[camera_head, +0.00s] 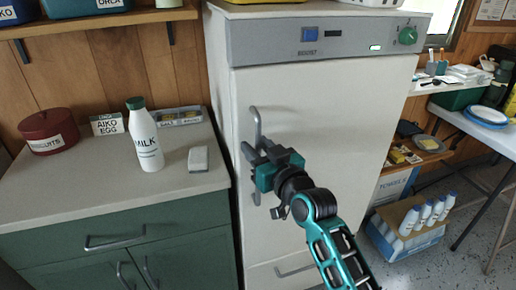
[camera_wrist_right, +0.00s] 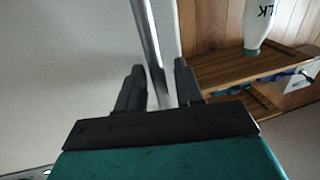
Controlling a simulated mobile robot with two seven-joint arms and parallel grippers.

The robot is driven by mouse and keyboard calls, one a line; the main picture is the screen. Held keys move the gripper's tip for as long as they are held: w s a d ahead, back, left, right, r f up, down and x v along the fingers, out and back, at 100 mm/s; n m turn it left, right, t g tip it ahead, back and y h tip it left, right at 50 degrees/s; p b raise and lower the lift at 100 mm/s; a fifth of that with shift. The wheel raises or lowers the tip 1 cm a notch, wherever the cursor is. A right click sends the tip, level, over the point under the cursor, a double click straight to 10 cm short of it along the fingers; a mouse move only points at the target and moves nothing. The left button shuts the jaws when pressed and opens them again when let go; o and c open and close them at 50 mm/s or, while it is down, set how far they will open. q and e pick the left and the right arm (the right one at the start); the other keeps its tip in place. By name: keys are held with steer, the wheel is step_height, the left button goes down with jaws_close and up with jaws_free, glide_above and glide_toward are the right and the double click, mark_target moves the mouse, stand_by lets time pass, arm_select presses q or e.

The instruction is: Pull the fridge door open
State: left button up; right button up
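The white fridge door (camera_head: 330,130) is shut, flush with the fridge body. A grey vertical bar handle (camera_head: 256,121) is fixed near the door's left edge. My right gripper (camera_head: 258,150) is at the handle. In the right wrist view the handle bar (camera_wrist_right: 150,45) runs slantwise between the two fingers of my right gripper (camera_wrist_right: 160,88). Thin gaps show beside the bar, so the fingers look open around it rather than closed on it. The gripper hides part of the handle in the head view. My left gripper is not in view.
A green cabinet with a grey top (camera_head: 90,185) stands left of the fridge, holding a milk bottle (camera_head: 145,140) and a red tin (camera_head: 48,131). A crate of bottles (camera_head: 405,238) lies on the floor right of the fridge. A table (camera_head: 480,130) stands farther right.

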jaws_close()
steer(key=shift+s+f, duration=0.1)
stand_by(0.5)
